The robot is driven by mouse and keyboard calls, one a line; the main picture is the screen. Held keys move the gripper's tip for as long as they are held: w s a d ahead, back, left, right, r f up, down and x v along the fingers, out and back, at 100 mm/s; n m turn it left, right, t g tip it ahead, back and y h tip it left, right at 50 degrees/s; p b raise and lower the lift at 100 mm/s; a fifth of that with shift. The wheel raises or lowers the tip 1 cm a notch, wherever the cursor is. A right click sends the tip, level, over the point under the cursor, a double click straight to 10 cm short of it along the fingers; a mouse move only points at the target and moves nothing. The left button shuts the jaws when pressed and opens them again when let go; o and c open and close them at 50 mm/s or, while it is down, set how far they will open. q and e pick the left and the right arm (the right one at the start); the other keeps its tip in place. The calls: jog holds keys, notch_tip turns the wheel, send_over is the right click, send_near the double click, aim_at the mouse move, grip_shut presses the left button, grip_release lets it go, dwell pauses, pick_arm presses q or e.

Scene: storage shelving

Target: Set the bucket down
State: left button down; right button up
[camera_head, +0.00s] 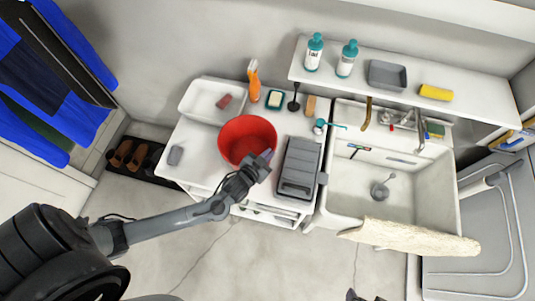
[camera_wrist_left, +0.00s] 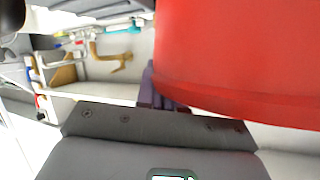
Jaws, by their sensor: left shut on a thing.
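The red bucket (camera_head: 236,138) is over the white counter (camera_head: 195,155), its open top facing up in the head view. My left gripper (camera_head: 265,157) is shut on the bucket's near right side. In the left wrist view the bucket (camera_wrist_left: 240,60) fills the upper right, and a purple fingertip (camera_wrist_left: 150,90) touches its wall. The bucket's underside is hidden, so I cannot tell whether it rests on the counter. A small dark part at the bottom edge of the head view may be my right gripper (camera_head: 354,295); its jaws do not show clearly.
An orange spray bottle (camera_head: 254,80) stands behind. A small grey item (camera_head: 175,155) lies at the left. The sink (camera_head: 400,190) is farther right.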

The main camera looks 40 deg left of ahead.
pick_arm(q)
jog(key=c, duration=1.7)
grip_release()
jog(key=shift+f, duration=0.1)
jog(key=o, duration=0.4)
jog(key=s+d+r+g, duration=0.1)
jog(key=s+r+g, duration=0.1)
jog(key=s, duration=0.4)
jog(key=s+d+r+g+h, duration=0.1)
jog(key=s+r+g, duration=0.2)
jog(key=s, duration=0.4)
jog(key=s+d+r+g+b, duration=0.1)
jog(key=s+d+r+g, duration=0.1)
jog(key=s+g, duration=0.2)
jog(key=shift+s+r+g, duration=0.15)
jog(key=shift+s+g, duration=0.05)
jog(key=shift+s, duration=0.65)
jog(key=shift+s+r+g, duration=0.15)
jog(key=shift+s+g, duration=0.05)
jog(key=shift+s, duration=0.6)
